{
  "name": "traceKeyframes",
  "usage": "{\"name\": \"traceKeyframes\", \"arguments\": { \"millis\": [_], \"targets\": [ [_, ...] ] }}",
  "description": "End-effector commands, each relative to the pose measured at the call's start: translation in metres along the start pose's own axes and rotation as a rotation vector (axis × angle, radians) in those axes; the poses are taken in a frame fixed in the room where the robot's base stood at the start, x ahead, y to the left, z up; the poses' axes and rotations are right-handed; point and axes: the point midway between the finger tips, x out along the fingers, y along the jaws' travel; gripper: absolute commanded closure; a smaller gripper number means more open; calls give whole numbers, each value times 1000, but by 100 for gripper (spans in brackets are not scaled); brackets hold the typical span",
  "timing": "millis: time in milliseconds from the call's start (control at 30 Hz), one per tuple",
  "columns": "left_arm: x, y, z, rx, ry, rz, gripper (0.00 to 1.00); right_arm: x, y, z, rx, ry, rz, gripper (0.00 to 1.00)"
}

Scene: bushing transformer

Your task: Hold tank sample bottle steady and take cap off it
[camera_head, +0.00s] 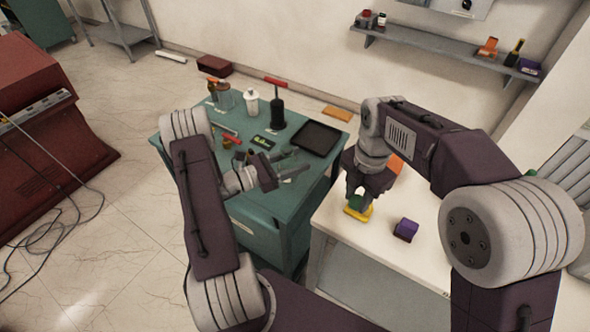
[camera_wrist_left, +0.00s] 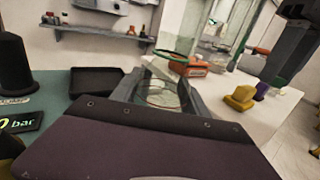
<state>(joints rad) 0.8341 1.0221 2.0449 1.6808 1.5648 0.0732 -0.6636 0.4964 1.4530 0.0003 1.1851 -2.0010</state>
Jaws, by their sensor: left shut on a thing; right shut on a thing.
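My left gripper (camera_head: 285,172) reaches over the green bench's front right side. In the left wrist view its two fingers (camera_wrist_left: 165,95) are shut on the clear glass sample bottle (camera_wrist_left: 160,97). A green ring (camera_wrist_left: 175,56) shows at the bottle's top, with no cap on it. The bottle is hard to make out in the head view. My right gripper (camera_head: 358,192) is over the white table, well apart from the bottle. It is shut on a small green piece (camera_head: 357,202), which looks like the cap, just above a yellow block (camera_head: 357,214). I cannot tell whether the two touch.
A purple block (camera_head: 405,229) stands on the white table (camera_head: 375,250), whose front is clear. A shelf (camera_head: 440,46) hangs on the wall.

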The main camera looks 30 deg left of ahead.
Motion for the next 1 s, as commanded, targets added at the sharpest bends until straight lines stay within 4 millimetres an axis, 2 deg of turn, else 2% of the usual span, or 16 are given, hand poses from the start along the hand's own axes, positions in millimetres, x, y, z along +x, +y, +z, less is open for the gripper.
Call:
{"name": "traceKeyframes", "arguments": {
  "millis": [133, 300, 367, 767, 800, 833, 867, 1000],
  "targets": [
    [-1, 2, -4, -1, 0, -1, 100, 0, 0, 0, 0, 0, 0, 100],
    [-1, 2, -33, -3, 0, -1, 100, 1, 0, 0, 0, 0, 0, 100],
    [-1, 2, -39, -1, 0, -1, 100, 1, 0, 0, 0, 0, 0, 100],
    [-1, 2, -46, 1, 0, -1, 100, 6, 0, 0, 0, 0, 0, 100],
    [-1, 2, -45, 1, 0, -1, 36, 4, 0, 0, 0, 0, 0, 100],
    [-1, 2, -45, 0, 0, -1, 28, 4, 0, 0, 0, 0, 0, 100],
    [-1, 2, -45, 0, 0, -1, 26, 4, 0, 0, 0, 0, 0, 100],
    [-1, 2, -44, 0, 0, -1, 26, 4, 0, 0, 0, 0, 0, 100]
  ]
}}
